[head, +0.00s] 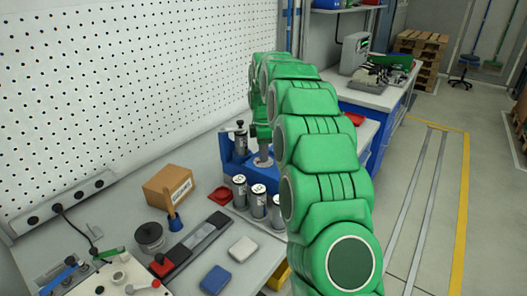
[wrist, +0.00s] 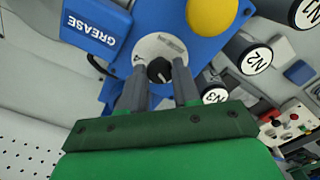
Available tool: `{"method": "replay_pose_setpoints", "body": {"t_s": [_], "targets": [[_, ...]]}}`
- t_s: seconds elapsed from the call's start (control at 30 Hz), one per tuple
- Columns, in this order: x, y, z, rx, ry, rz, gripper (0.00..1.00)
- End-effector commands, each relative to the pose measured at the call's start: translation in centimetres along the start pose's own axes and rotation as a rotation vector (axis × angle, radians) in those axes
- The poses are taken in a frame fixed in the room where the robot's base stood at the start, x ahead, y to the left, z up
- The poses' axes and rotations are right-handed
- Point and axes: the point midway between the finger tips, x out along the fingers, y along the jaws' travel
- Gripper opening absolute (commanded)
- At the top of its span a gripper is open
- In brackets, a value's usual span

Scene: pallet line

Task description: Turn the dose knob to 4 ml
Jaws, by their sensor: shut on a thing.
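The black dose knob (wrist: 159,69) sits on a round pale dial plate on the front of the blue dosing machine (wrist: 160,14). My gripper (wrist: 161,72) is shut on the knob, with one grey finger on each side of it. A dark mark that looks like a 4 shows at the dial's left edge in the wrist view; the pointer's exact setting is too small to read. In the head view the blue machine (head: 228,146) stands on the bench behind my green arm, and the knob is hidden there.
Canisters N1 (wrist: 308,12), N2 (wrist: 256,60) and N3 (wrist: 214,95) stand close beside the machine. A blue GREASE box (wrist: 95,25) and a yellow dome (wrist: 212,14) are near the dial. A cardboard box (head: 168,187) and small trays lie on the bench.

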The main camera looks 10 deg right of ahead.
Motion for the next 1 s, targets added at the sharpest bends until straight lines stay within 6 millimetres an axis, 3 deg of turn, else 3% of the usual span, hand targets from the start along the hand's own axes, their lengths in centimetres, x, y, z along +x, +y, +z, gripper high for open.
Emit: {"method": "replay_pose_setpoints", "body": {"t_s": [1.0], "targets": [[-0.07,0.04,0.04,0.895,0.001,0.002,0.01]]}}
